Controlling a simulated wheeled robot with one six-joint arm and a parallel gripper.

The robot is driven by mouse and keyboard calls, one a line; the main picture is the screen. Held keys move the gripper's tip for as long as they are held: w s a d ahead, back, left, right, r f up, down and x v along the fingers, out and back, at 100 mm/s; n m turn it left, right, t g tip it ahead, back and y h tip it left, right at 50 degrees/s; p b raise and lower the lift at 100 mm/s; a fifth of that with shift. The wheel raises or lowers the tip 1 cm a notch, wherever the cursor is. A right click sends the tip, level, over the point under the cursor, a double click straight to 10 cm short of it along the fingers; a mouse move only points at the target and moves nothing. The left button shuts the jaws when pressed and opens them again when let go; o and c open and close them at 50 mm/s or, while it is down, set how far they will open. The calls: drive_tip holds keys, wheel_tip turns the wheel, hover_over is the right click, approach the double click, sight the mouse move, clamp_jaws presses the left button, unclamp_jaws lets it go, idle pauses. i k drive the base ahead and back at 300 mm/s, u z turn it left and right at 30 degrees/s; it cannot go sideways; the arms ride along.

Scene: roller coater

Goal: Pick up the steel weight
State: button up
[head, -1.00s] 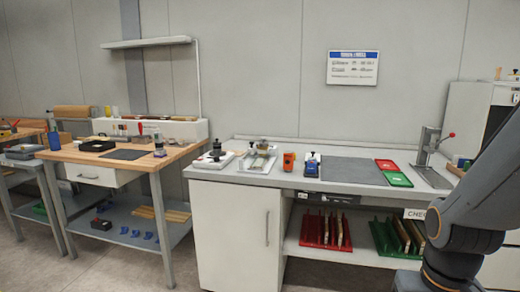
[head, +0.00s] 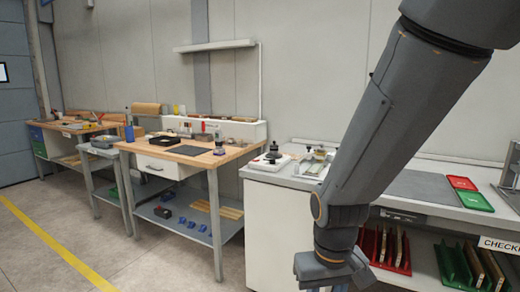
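I cannot clearly pick out the steel weight. A small dark object with a knob (head: 272,151) stands upright on a white base at the left end of the white bench; it is too small to tell whether it is the weight. Another small upright object (head: 219,148), dark with a pale base, stands at the right front of the wooden workbench (head: 190,157). My arm crosses the view in front of the white bench and its wrist hangs down at the bottom edge. My gripper's fingers are below the frame. My arm hides part of the white bench top.
The white bench (head: 258,177) has a grey mat (head: 420,187) and red (head: 462,183) and green (head: 474,201) trays. Red and green racks with boards stand on its lower shelf. Several blue pieces lie on the wooden bench's lower shelf. The floor (head: 110,240) at front left is clear.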

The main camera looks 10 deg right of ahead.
sight(321, 150)
drive_tip(key=u, duration=0.65)
drive_tip(key=i, duration=1.3)
drive_tip(key=z, duration=0.55)
drive_tip(key=i, duration=0.6)
drive_tip(key=z, duration=0.65)
